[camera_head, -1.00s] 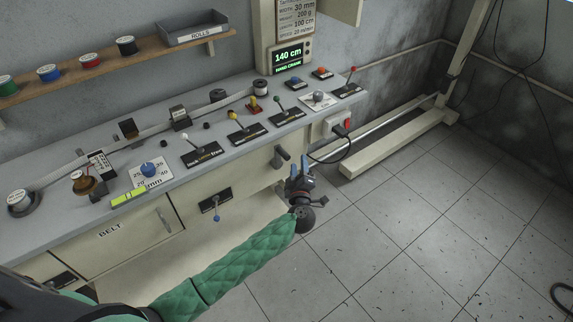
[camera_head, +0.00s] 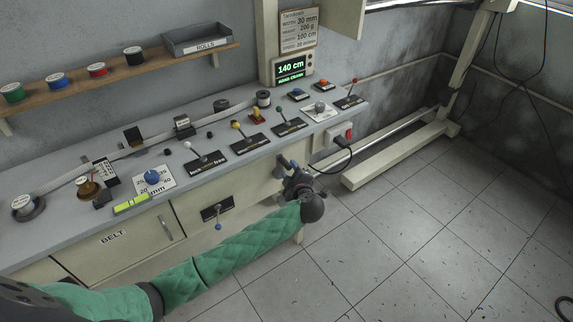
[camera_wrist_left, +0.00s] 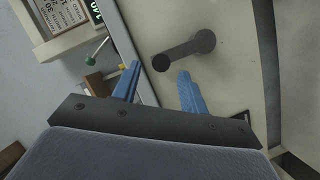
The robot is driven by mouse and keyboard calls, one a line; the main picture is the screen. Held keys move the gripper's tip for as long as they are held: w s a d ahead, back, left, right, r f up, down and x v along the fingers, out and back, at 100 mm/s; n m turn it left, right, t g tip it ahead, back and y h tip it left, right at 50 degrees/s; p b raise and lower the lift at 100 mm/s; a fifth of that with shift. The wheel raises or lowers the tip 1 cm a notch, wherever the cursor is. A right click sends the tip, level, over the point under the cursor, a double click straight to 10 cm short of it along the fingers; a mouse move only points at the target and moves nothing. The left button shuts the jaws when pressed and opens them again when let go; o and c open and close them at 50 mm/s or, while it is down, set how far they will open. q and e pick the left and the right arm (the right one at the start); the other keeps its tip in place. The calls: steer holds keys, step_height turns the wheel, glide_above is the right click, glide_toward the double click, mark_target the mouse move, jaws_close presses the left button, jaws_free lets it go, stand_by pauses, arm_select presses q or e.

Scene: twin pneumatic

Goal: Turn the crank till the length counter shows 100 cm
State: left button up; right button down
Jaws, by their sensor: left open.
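The crank (camera_wrist_left: 188,47) is a dark arm with a round knob on the cream front panel of the bench. In the head view the crank (camera_head: 281,165) is partly hidden by my left gripper (camera_head: 291,172). In the left wrist view the blue fingers of my left gripper (camera_wrist_left: 157,88) are open, with the crank's knob just beyond and between their tips; contact cannot be told. The length counter (camera_head: 291,68) reads 140 cm in green, with a smaller line below. My right gripper is not in view.
Several levers and knobs (camera_head: 235,124) line the bench top (camera_head: 70,226). A small blue-tipped lever (camera_head: 218,226) hangs on the front panel to the left. A black cable (camera_head: 330,172) runs from the socket close to my gripper.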

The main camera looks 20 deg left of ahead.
arm_select(q)
steer(key=shift+p+x, duration=0.55)
steer(key=shift+x, duration=2.05)
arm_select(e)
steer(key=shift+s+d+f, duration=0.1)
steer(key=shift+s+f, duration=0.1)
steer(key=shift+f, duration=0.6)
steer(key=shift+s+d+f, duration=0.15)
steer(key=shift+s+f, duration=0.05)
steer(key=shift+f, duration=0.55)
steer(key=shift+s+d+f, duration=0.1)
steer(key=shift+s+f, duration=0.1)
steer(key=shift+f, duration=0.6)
arm_select(q)
steer(key=shift+d, duration=0.1)
jaws_close()
